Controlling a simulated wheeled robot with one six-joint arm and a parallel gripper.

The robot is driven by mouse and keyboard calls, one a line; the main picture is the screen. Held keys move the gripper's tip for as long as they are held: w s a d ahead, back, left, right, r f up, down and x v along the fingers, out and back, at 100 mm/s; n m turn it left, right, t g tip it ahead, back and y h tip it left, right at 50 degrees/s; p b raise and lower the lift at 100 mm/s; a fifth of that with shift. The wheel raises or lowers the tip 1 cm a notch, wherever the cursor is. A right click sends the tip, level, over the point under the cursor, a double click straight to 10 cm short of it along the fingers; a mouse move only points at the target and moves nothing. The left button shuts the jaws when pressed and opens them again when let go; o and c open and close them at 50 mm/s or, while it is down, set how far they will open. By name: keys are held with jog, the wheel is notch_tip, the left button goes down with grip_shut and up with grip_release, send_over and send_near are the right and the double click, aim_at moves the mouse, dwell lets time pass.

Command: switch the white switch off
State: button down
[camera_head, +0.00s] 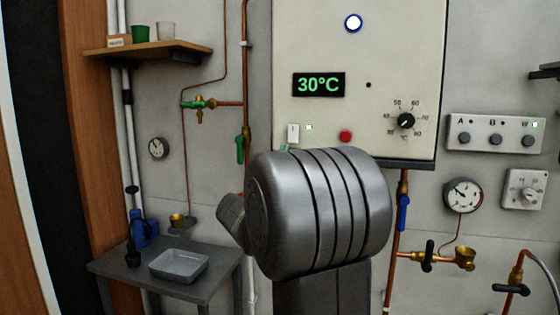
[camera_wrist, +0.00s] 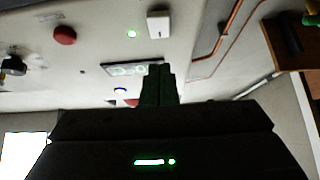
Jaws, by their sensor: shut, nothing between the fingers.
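The white switch (camera_head: 293,133) is a small upright rocker on the cream boiler panel (camera_head: 380,50), under the 30°C display (camera_head: 318,85). In the head view my arm hides most of the gripper.
A red button (camera_head: 345,137) and a black dial (camera_head: 406,121) sit right of the switch. A copper pipe with a green-handled valve (camera_head: 240,149) runs to its left. A grey table (camera_head: 212,262) with a tray (camera_head: 179,265) stands lower left.

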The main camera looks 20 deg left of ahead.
aim_at(293, 137)
jog(key=shift+w+d+r+p, duration=0.1)
jog(key=shift+w+r+p, duration=0.2)
jog(key=shift+w, duration=0.8)
jog(key=shift+w+r+p, duration=0.15)
jog(key=shift+w+p, duration=0.25)
jog(key=shift+w, duration=0.7)
jog(key=shift+w+d+r+p, duration=0.1)
jog(key=shift+w+r+p, duration=0.2)
jog(key=shift+w, duration=0.8)
jog(key=shift+f, duration=0.2)
jog(key=b, duration=0.3)
jog(key=shift+w+f+t+b, duration=0.3)
jog(key=shift+w+f+t, duration=0.05)
jog(key=shift+f+t, duration=0.05)
jog(key=shift+r+p, duration=0.35)
jog(key=shift+s+f, duration=0.1)
